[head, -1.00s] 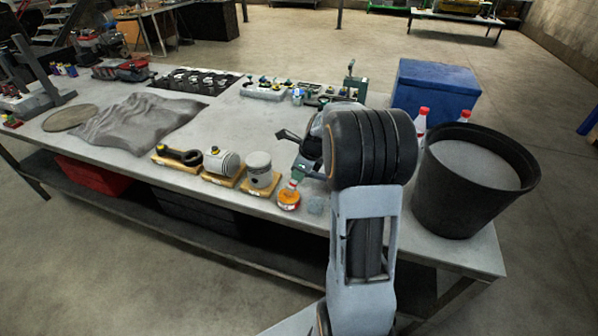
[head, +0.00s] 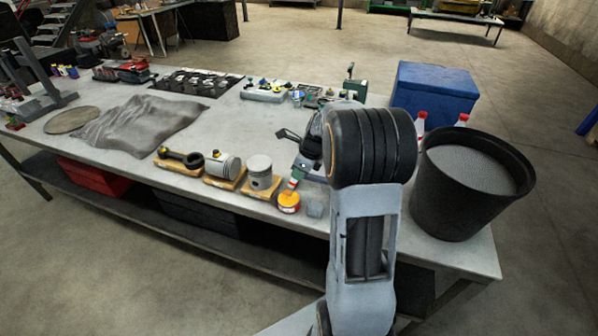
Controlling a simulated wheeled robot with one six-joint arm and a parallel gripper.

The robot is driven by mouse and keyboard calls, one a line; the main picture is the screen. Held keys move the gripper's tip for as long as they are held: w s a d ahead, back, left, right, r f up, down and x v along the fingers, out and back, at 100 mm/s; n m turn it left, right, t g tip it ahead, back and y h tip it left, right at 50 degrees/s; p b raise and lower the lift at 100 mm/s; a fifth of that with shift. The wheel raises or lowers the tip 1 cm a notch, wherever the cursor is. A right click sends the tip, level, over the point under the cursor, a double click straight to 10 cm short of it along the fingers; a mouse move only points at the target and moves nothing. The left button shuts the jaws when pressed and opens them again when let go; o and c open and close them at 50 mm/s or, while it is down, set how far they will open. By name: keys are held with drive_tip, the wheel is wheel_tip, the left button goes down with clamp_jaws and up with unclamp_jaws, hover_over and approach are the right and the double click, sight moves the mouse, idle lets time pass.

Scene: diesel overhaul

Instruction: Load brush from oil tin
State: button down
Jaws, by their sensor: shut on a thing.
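The oil tin (head: 289,204) is a small orange-yellow round tin near the front edge of the workbench. A small brush (head: 293,184), with red and light parts, stands tilted with its lower end at the tin's open top. I cannot tell how deep its tip is in the oil. My gripper (head: 299,170) is just above and behind the tin, shut on the brush's upper part. My arm hides part of the bench to the right of it.
A piston (head: 259,172) on a wooden block stands left of the tin, with a second piston (head: 222,165) and a connecting rod (head: 178,158) beyond. A small clear block (head: 315,208) is right of the tin. A black bucket (head: 462,205) and blue box (head: 434,93) stand at right.

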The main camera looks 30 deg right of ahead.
drive_tip(key=shift+r+p, duration=1.95)
drive_tip(key=shift+r, duration=0.55)
